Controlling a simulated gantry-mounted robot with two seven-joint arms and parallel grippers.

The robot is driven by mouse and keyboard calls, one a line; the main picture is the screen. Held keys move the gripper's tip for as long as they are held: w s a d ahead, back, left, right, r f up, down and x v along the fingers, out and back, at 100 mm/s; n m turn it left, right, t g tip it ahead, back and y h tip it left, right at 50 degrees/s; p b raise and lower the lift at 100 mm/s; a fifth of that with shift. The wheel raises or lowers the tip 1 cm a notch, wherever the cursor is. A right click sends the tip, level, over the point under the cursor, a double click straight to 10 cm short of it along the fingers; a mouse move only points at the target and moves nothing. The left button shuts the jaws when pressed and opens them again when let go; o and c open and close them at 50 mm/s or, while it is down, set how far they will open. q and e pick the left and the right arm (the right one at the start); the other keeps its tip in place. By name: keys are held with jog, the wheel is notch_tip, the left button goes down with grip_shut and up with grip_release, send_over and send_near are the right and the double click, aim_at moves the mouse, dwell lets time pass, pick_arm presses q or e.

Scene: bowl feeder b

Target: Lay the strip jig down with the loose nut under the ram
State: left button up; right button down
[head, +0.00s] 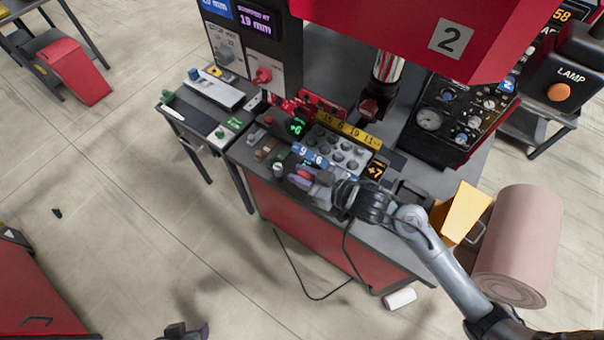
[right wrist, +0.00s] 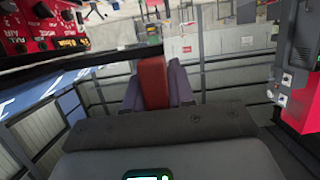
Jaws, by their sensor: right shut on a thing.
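My right gripper (head: 303,178) is at the front of the press bench, beside the blue number tags. In the right wrist view its fingers (right wrist: 156,88) are shut on a red-brown piece (right wrist: 153,80); I cannot tell whether this is part of the strip jig. A yellow numbered strip (head: 348,129) lies behind a grey block with round studs (head: 338,150). The ram (head: 386,68) is a chrome rod with a dark red end, above and behind the block. I cannot make out the loose nut. A dark shape at the bottom edge looks like my left gripper (head: 182,331), mostly cut off.
The red press head (head: 420,28) overhangs the bench. A gauge panel (head: 450,118) stands right of the ram and a control panel (head: 245,50) left. A yellow bin (head: 460,212) and a large pink roll (head: 520,245) are at the right. The floor at left is largely clear.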

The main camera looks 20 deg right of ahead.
jog(key=shift+f, duration=0.15)
jog(key=c, duration=0.9)
grip_release()
jog(key=shift+f, duration=0.15)
